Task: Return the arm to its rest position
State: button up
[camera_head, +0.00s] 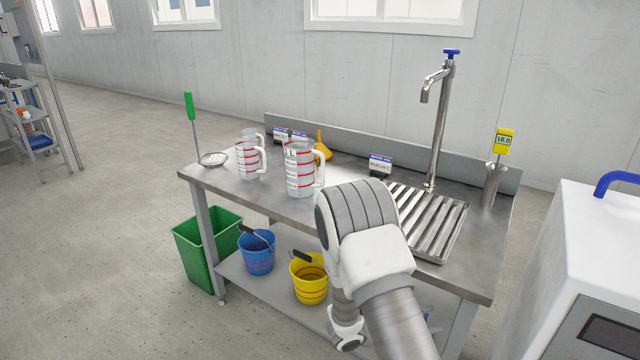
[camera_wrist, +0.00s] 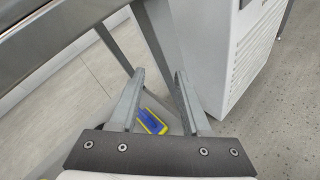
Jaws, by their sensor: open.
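My gripper (camera_wrist: 158,98) shows in the wrist view with its two fingers apart and nothing between them. It points down past the edge of the steel table toward the floor. In the head view my arm is folded in front of the steel table (camera_head: 225,185), and the gripper itself is hidden there. A blue and yellow object (camera_wrist: 152,121) lies beyond the fingers in the wrist view, apart from them.
Measuring jugs (camera_head: 300,170), a yellow funnel (camera_head: 323,148), a tap (camera_head: 437,120) and a drain grate (camera_head: 430,220) are on the table. Blue (camera_head: 257,254) and yellow (camera_head: 310,283) buckets are on its lower shelf. A white cabinet (camera_head: 590,240) stands right; open floor lies left.

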jog(key=s+r+m+g+y, duration=0.3)
jog(key=s+r+m, duration=0.25)
jog(key=r, duration=0.35)
jog(key=s+r+m+g+y, duration=0.2)
jog(key=s+r+m, duration=0.35)
jog(key=r, duration=0.25)
jog(key=s+a+r+m+t+y, duration=0.55)
jog(key=s+a+r+y, duration=0.25)
jog(key=s+a+r, duration=0.3)
notch_tip(320, 180, up, 25)
jog(key=s+p, duration=0.1)
jog(key=p, duration=2.3)
jog(key=shift+s+y, duration=0.3)
jog(key=shift+s, duration=0.1)
jog(key=shift+m, duration=0.25)
